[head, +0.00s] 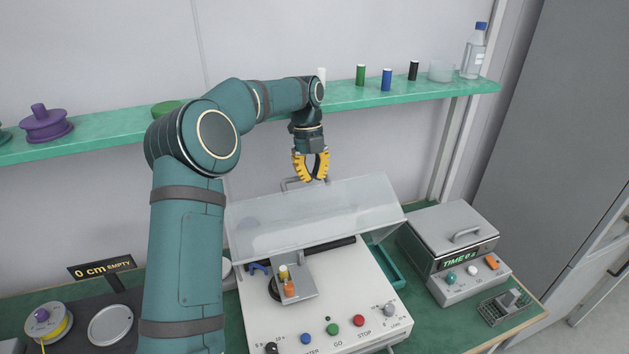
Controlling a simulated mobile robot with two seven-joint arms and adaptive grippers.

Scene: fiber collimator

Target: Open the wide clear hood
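The wide clear hood (315,215) is a see-through panel over the back of the pale instrument (375,275). It is raised and tilted, with open space below its lower edge. A thin grey handle (287,184) stands at its upper edge. My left gripper (314,180) comes down from above with yellow fingers pointing down at that upper edge, beside the handle. The fingertips are close together; I cannot tell whether they touch the handle or hold it. My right gripper is not in view.
A small holder with an orange piece (289,288) sits on the instrument, behind coloured buttons. A grey lidded box (455,228) stands to the right. A green shelf (350,100) with small bottles runs behind my arm.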

